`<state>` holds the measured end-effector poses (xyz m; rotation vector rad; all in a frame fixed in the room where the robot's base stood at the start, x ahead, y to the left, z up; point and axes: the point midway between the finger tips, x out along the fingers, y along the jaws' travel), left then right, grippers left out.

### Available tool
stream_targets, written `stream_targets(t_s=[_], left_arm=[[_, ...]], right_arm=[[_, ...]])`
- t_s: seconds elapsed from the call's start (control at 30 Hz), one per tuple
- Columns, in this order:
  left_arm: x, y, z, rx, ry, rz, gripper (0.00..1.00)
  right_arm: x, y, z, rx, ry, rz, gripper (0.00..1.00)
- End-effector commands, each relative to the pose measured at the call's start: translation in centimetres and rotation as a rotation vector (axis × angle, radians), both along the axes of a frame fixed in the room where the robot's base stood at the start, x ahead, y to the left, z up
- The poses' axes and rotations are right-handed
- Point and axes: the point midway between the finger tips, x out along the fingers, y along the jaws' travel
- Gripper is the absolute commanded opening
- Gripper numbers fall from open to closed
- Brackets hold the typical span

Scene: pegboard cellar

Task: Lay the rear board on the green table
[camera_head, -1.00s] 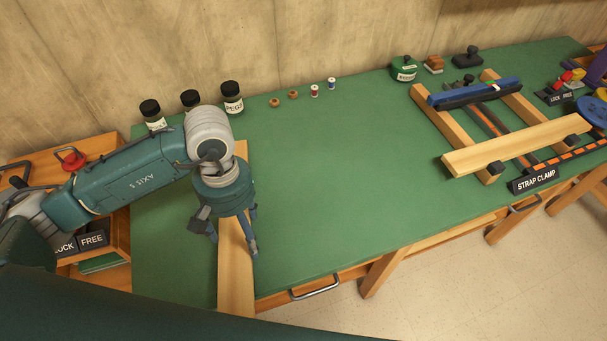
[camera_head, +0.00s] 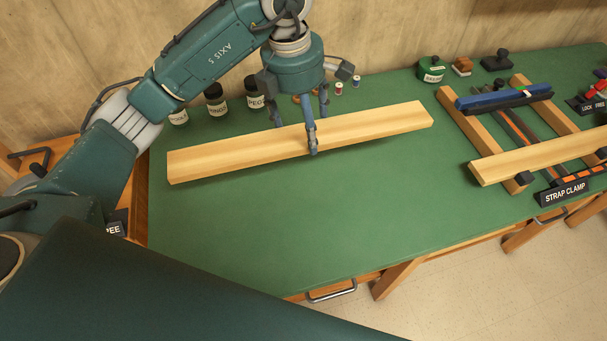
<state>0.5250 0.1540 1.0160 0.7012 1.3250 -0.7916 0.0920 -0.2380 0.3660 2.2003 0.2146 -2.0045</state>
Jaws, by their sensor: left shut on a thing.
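A long pale wooden board, the rear board (camera_head: 220,156), lies crosswise over the back left part of the green table (camera_head: 300,225). My left gripper (camera_head: 312,140) comes from above and is shut on the board near its middle. One finger shows on the board's near face; part of the others is behind it. A dark shadow runs under the board's near edge; I cannot tell whether it touches the table or hangs just above it. My right gripper is not in view.
Labelled jars (camera_head: 216,100) stand behind the board, with small spools (camera_head: 339,88) and a green tin (camera_head: 430,69). At right is a wooden clamp frame with a blue bar (camera_head: 500,97), another board (camera_head: 545,155) and a STRAP CLAMP sign (camera_head: 565,192). The table's front middle is clear.

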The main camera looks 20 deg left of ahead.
Motion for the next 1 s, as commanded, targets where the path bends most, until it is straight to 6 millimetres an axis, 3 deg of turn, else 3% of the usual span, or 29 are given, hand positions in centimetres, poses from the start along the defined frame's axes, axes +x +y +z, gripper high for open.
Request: stream_targets(t_s=[0.13, 0.4, 1.0], left_arm=[[-0.3, 0.1, -3.9, 0.001, 0.008, -0.001, 0.35], [-0.2, 0.0, -10.6, 0.0, 0.006, -0.002, 0.35], [-0.1, 0.0, -17.5, -0.001, 0.001, -0.003, 0.35]], right_arm=[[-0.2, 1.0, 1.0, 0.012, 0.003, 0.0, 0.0], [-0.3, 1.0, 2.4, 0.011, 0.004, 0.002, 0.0], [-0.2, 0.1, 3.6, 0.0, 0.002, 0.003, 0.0]])
